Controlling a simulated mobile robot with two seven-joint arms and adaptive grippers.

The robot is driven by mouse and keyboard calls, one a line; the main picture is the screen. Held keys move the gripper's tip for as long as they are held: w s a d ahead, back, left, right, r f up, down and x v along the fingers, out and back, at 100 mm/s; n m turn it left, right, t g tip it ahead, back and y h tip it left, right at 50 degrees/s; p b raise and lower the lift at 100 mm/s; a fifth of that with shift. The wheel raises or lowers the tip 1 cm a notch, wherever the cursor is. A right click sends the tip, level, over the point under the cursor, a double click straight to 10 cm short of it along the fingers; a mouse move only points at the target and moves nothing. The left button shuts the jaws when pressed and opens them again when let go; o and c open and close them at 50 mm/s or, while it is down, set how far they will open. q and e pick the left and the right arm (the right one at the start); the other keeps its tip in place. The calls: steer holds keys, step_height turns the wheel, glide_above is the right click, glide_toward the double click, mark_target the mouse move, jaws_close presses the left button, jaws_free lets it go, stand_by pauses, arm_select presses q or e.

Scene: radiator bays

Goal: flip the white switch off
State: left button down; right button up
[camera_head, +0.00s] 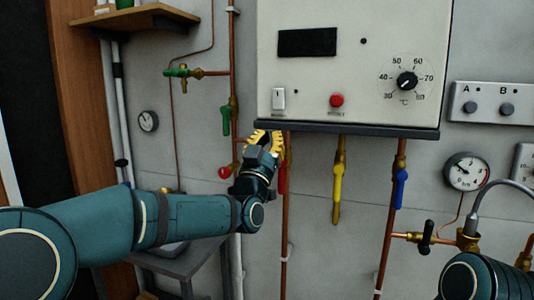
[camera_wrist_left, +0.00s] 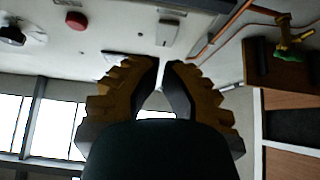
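The white switch (camera_head: 278,98) is a small upright rocker at the lower left of the pale boiler panel (camera_head: 350,85). Which way it is tipped is too small to tell. It also shows in the left wrist view, as a pale rectangle (camera_wrist_left: 167,33) beyond my fingertips. My left gripper (camera_head: 266,136), with yellow ribbed fingers, is just below the switch at the panel's dark bottom edge, apart from the switch. Its fingertips (camera_wrist_left: 163,62) are close together with a narrow gap and nothing between them. My right gripper is out of view.
A red button (camera_head: 337,101) and a black dial (camera_head: 407,81) share the panel. Pipes with red, yellow (camera_head: 337,185) and blue (camera_head: 400,188) valve handles hang below it. A green valve (camera_head: 226,120) is at the left. The wall right around the switch is clear.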

arm_select(q)
steer(key=shift+s+a+f, duration=0.25)
steer(key=shift+s+f, duration=0.5)
steer(key=shift+f, duration=0.3)
steer(key=s+a+f+n+g+y, duration=0.15)
steer(key=f+g, duration=0.45)
steer(key=f, duration=1.4)
steer(key=s+a+f+n+g+y, duration=0.15)
steer(key=f+g, duration=0.35)
steer(key=f, duration=1.4)
steer(key=s+a+f+g, duration=0.1)
steer(key=s+f+g, duration=0.2)
steer(key=s+f, duration=0.4)
steer(key=s+a+f+n+g, duration=0.1)
steer(key=s+f+g, duration=0.3)
steer(key=s+f, duration=0.4)
steer(key=s+a+f+n+g+y, duration=0.1)
steer(key=s+a+f+g, duration=0.2)
steer(key=s+f, duration=0.5)
steer(key=s+g, duration=0.1)
steer(key=s, duration=0.3)
steer(key=shift+s+a, duration=0.15)
steer(key=shift+s, duration=0.25)
